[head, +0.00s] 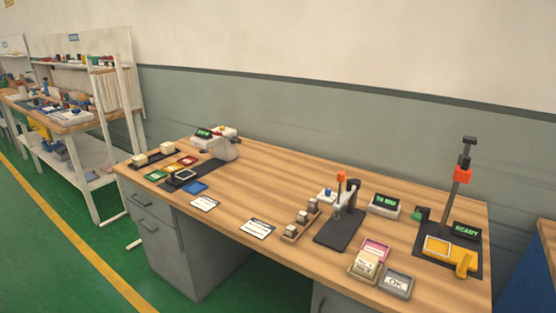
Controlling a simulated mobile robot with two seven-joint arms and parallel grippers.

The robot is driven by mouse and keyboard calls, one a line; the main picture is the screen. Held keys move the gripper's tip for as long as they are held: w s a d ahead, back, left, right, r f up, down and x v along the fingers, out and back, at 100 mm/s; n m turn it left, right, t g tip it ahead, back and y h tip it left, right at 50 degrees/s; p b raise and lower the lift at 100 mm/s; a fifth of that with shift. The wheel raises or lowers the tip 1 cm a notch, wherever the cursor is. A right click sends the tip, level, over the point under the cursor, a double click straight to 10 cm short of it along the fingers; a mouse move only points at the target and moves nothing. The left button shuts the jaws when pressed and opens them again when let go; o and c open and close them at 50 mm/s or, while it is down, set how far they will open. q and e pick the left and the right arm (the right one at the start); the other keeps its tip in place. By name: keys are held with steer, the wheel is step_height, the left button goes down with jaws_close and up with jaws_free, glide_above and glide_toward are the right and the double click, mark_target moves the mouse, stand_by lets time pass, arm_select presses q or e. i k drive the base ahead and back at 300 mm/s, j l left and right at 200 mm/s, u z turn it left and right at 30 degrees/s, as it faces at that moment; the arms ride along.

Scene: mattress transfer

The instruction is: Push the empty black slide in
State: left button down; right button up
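A black square frame (180,176), which may be the black slide, lies toward the left end of the wooden table on or beside a dark plate (207,170). Its middle looks pale and no block stands in it, but it is too small to be sure. Behind it stands a grey-white machine (230,148) with a green-lit display (203,133). The frame appears to lie in front of the machine, apart from its body. Neither of my grippers is in view.
Cream blocks (139,160) sit on a black strip. A small press (338,230) stands mid-table, a yellow fixture (438,246) at right.

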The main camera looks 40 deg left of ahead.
mark_target(176, 180)
steer(key=u, duration=2.05)
steer(key=i+j+z, duration=0.1)
steer(key=z, duration=0.95)
steer(key=i+j+z, duration=0.15)
steer(key=j+z, duration=0.2)
steer(key=i+j+z, duration=0.1)
steer(key=j+z, duration=0.2)
steer(key=j, duration=0.2)
steer(key=i+j+z, duration=0.1)
steer(key=j+z, duration=0.25)
steer(key=j, duration=0.55)
steer(key=j+z, duration=0.15)
steer(key=j, duration=1.7)
